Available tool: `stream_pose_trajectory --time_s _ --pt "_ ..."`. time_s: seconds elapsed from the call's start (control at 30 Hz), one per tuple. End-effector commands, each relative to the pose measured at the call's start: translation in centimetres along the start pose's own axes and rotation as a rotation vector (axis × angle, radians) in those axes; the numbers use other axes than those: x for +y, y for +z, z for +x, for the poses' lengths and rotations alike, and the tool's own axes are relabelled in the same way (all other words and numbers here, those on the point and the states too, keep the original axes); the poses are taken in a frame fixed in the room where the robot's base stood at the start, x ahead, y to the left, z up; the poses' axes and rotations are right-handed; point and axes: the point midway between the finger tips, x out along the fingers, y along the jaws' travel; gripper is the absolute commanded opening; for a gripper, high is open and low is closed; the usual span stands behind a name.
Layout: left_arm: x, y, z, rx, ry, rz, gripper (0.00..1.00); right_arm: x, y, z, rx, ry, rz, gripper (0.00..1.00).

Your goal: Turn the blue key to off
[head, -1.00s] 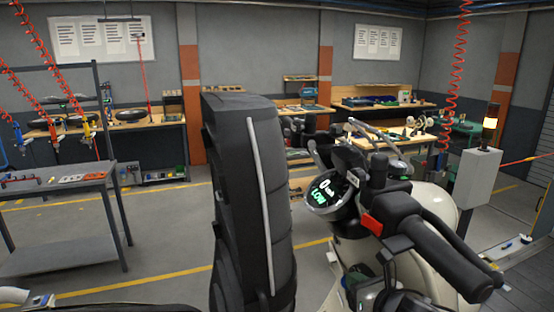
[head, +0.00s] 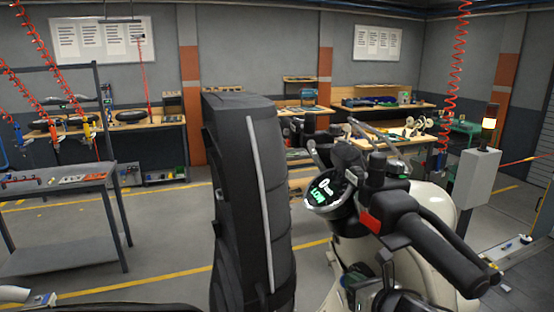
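A cream scooter (head: 432,203) stands at the right, with a black handlebar grip (head: 440,252), a red switch (head: 370,221) and a round display (head: 327,190) reading 0 and LOW. I cannot make out the blue key; the handlebar and dark parts below it may hide it. A dark shape, apparently my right gripper (head: 376,294), is low in the picture, below the handlebar and partly behind it. Its fingers are not clear enough to tell open from shut, or whether they touch anything. I cannot pick out my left gripper.
A tall black padded piece with a grey strip (head: 245,200) stands close in the middle and blocks the view behind it. A grey metal table (head: 60,185) is at the left. A grey post with a lit lamp (head: 489,124) stands at the right. Open floor lies at left.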

Motion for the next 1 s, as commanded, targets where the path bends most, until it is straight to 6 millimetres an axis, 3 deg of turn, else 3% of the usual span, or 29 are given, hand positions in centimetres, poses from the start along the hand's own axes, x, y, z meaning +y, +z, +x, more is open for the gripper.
stream_pose_trajectory --time_s 0.03,0.17,0.73,1.0 --pt "0.0 0.0 0.1 0.000 0.000 0.000 0.00 0.0 -1.1 0.1 0.022 -0.002 0.006 0.00" --pt "0.0 0.0 0.1 0.000 0.000 0.000 0.00 0.0 -1.1 0.1 0.022 -0.002 0.006 0.00" --pt "0.0 -0.2 -1.5 0.001 0.000 0.000 0.00 0.0 -0.1 -3.1 0.012 -0.001 0.002 0.00" --pt "0.0 -0.1 -1.3 0.000 0.001 0.000 0.00 -0.1 0.1 -4.7 0.007 -0.002 0.000 0.00"
